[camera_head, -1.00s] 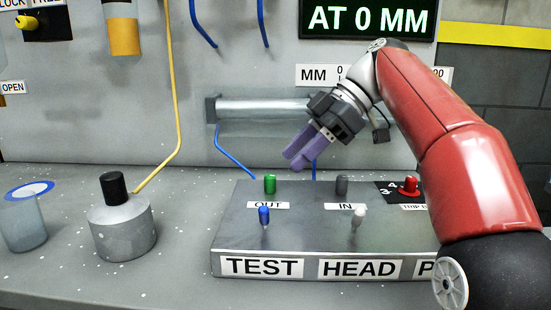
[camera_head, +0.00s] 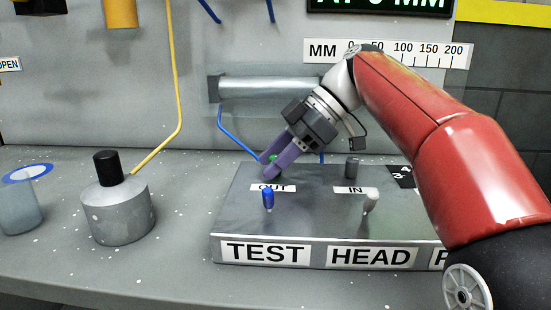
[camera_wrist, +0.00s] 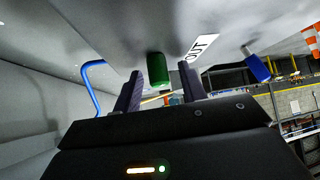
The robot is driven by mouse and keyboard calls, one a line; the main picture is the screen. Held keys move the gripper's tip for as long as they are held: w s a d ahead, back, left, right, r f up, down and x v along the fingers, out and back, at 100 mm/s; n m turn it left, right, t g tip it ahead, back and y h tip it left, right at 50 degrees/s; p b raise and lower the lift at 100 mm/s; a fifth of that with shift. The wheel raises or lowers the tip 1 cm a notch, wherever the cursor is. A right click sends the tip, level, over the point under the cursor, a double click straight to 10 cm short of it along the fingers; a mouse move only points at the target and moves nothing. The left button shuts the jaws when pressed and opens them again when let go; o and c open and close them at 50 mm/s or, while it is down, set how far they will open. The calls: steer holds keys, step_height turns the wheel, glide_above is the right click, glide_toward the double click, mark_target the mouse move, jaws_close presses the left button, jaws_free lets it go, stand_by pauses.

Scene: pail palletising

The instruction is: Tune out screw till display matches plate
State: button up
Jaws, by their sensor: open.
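The metal test head block (camera_head: 325,228) stands on the bench, with OUT and IN labels on top. A green knob (camera_head: 272,158) sits behind the OUT label (camera_head: 272,188) and is partly hidden by my fingers. My gripper (camera_head: 270,167) is open, its purple fingers tilted down at the green knob. In the wrist view, the green knob (camera_wrist: 157,70) stands between the two fingertips (camera_wrist: 161,80), with gaps visible on both sides. A blue-topped lever (camera_head: 267,197) stands in front of the OUT label. The display (camera_head: 380,4) is cut off at the top, its text only partly visible.
A grey knob (camera_head: 352,167) and a white-tipped lever (camera_head: 371,199) stand by the IN label. A scale strip (camera_head: 390,52) and metal cylinder (camera_head: 265,88) are on the wall. My arm hides the block's right end.

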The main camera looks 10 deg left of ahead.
jaws_close()
steer(key=shift+m+t+b, duration=0.3)
steer(key=shift+m+b, duration=0.1)
steer(key=m+t+b, duration=0.2)
steer(key=m, duration=0.1)
steer(key=shift+f, duration=0.15)
steer(key=m+t+b, duration=0.1)
steer(key=m+t, duration=0.2)
steer(key=shift+s+m+b, duration=0.1)
steer(key=shift+m+b, duration=0.2)
steer(key=shift+b, duration=0.05)
steer(key=m+t, duration=0.1)
steer(key=m+t+h, duration=0.1)
steer(key=m+t, duration=0.1)
steer(key=m, duration=0.1)
steer(key=shift+r+h, duration=0.25)
steer(key=shift+h, duration=0.15)
steer(key=shift+m+t+h+p, duration=0.35)
steer(key=shift+m+t+h, duration=0.35)
steer(key=shift+m, duration=0.7)
steer(key=shift+f, duration=0.1)
